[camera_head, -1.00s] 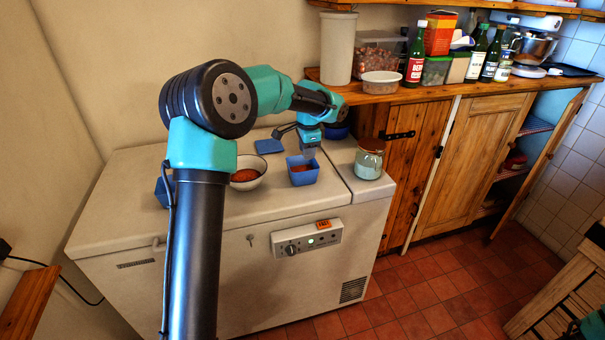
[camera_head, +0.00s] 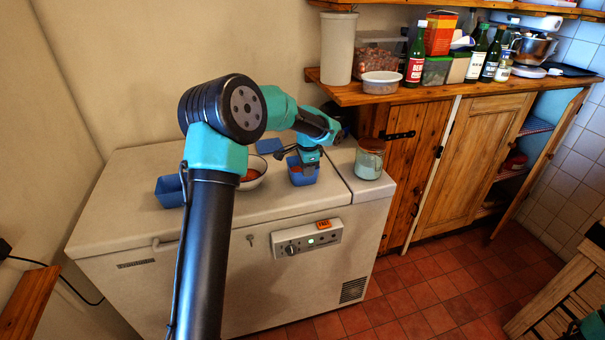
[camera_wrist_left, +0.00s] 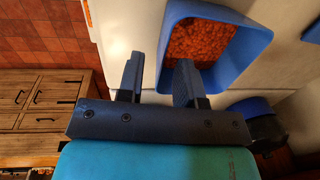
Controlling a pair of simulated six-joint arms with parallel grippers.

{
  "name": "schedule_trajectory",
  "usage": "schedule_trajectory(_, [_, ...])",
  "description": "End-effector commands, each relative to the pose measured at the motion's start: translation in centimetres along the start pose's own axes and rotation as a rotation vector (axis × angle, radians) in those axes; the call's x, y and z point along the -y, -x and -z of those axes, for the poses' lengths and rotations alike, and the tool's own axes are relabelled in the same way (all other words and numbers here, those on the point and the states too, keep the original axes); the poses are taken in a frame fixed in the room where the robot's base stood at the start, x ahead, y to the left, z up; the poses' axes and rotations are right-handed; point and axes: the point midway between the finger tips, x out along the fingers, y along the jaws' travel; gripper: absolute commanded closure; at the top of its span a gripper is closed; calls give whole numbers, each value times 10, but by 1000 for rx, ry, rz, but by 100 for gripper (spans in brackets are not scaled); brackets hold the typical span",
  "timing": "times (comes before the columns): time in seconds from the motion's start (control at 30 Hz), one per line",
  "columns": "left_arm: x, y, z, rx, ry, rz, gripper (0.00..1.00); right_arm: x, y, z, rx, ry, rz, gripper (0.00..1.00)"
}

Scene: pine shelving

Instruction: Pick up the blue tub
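A blue tub (camera_head: 303,180) with orange-red contents stands on the white chest freezer (camera_head: 140,235), near the lid seam. My left gripper (camera_head: 304,166) is right at it from above and hides part of its rim. In the left wrist view the tub (camera_wrist_left: 169,55) shows from above. The left gripper (camera_wrist_left: 158,62) is open there, with a clear gap between its fingers. One finger lies outside the tub's near-side wall and the other overlaps the opening. I cannot tell whether either touches.
A white bowl (camera_head: 257,181) with red contents is left of the tub, partly behind my arm. Another blue container (camera_head: 170,193) is at far left. The freezer's front area is clear.

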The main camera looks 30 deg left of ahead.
Motion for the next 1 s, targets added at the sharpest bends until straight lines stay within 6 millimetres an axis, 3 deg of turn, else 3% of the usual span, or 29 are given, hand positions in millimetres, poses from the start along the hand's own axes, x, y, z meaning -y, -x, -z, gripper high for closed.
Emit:
schedule_trajectory(0.27, [3, -33, 2, 0, 0, 0, 67, 0, 0, 0, 0, 0, 0, 57])
schedule_trajectory(0.77, [3, -35, 2, -1, 0, 0, 67, 0, 0, 0, 0, 0, 0, 57])
schedule_trajectory(1.0, [3, -34, 2, -1, 0, 0, 89, 0, 0, 0, 0, 0, 0, 57])
